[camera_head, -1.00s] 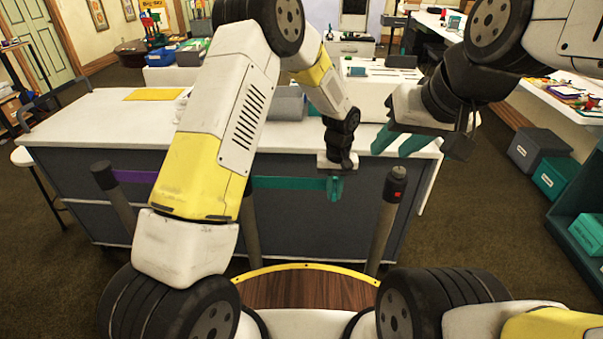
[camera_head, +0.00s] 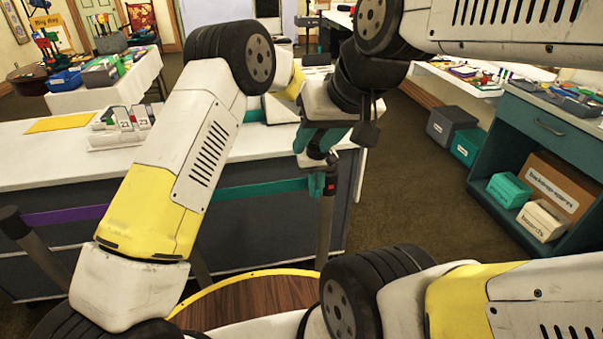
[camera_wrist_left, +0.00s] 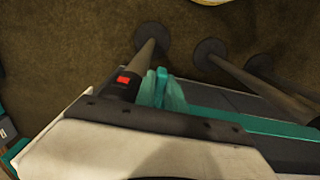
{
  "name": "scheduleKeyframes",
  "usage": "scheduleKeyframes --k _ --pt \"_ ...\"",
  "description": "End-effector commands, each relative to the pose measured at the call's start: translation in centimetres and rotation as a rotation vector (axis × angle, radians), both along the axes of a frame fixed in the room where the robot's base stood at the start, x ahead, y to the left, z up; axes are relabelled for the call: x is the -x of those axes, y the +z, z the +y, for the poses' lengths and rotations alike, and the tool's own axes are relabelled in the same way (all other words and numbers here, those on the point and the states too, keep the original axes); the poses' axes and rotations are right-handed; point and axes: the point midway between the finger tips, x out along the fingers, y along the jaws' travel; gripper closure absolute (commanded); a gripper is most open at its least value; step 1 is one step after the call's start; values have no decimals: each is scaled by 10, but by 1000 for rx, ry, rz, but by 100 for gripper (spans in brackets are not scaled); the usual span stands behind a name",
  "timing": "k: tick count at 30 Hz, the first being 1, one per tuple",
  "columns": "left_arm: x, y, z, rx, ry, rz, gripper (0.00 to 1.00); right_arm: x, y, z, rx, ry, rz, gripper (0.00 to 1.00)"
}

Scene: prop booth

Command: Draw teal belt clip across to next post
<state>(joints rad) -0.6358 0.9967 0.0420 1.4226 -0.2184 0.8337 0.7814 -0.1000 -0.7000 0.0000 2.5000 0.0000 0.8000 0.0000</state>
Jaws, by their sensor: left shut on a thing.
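The teal belt (camera_head: 260,189) runs taut from behind my left arm to my left gripper (camera_head: 322,184), which is shut on its clip end. In the left wrist view the belt (camera_wrist_left: 262,125) leads right from my left gripper (camera_wrist_left: 160,92); the clip is mostly hidden by the fingers. The dark post with a red mark (camera_head: 325,222) stands right at the gripper. In the wrist view that post (camera_wrist_left: 125,86) is just left of the fingers; I cannot tell whether clip and post touch.
A purple belt (camera_head: 65,215) runs from a left post (camera_head: 14,222); another post (camera_head: 200,270) is partly behind my left arm. The white-topped counter (camera_head: 40,150) stands behind the posts. A teal shelf unit (camera_head: 540,125) is at right, with open carpet between.

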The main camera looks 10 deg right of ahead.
Motion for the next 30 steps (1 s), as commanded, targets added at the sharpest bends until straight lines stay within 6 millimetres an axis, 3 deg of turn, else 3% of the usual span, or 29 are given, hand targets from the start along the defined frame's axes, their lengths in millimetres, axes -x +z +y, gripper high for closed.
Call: scheduleKeyframes --k 2,3,5,16,30 --pt "0 1 0 2 0 -1 100 0 0 0 0 0 0 64" --pt "0 1 0 2 0 -1 84 0 0 0 0 0 0 64" --pt "-1 1 0 2 0 -1 76 0 0 0 0 0 0 64" --pt "-1 7 0 2 1 -2 76 0 0 0 0 0 0 64" --pt "-1 74 0 1 1 -2 76 0 0 0 0 0 0 64"
